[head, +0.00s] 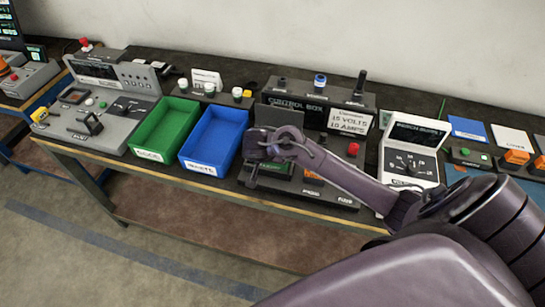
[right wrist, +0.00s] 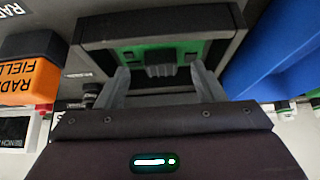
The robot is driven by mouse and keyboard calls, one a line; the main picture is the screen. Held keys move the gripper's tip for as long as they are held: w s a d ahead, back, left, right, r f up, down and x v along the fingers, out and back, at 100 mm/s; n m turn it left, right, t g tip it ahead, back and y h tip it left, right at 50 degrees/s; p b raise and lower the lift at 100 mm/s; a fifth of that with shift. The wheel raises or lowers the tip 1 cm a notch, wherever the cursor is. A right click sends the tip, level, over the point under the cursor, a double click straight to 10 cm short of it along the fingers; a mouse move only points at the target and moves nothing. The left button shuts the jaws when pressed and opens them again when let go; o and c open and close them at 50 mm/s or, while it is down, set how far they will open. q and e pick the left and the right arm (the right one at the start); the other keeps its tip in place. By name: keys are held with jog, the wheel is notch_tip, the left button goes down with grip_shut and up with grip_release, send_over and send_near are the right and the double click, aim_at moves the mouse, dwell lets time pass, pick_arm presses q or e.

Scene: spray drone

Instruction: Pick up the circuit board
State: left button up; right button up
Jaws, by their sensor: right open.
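The green circuit board (right wrist: 203,49) sits in a dark slot of the control box in the right wrist view, with a black block at its middle. In the head view a strip of green (head: 279,169), probably the board, shows under my arm; the rest is hidden. My right gripper (right wrist: 160,75) is open, its two fingers apart on either side of the black block. I cannot tell whether they touch the board. In the head view my right gripper (head: 252,178) is over the front of the control box (head: 309,114). My left gripper is not in view.
A blue bin (head: 212,140) and a green bin (head: 165,130) stand left of the control box. A white bench meter (head: 409,156) stands at its right. A red button (head: 353,149) and a raised lid (head: 279,116) are close to my arm.

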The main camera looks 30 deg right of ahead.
jog(key=shift+x, duration=1.3)
jog(key=c, duration=1.1)
jog(key=shift+a, duration=0.1)
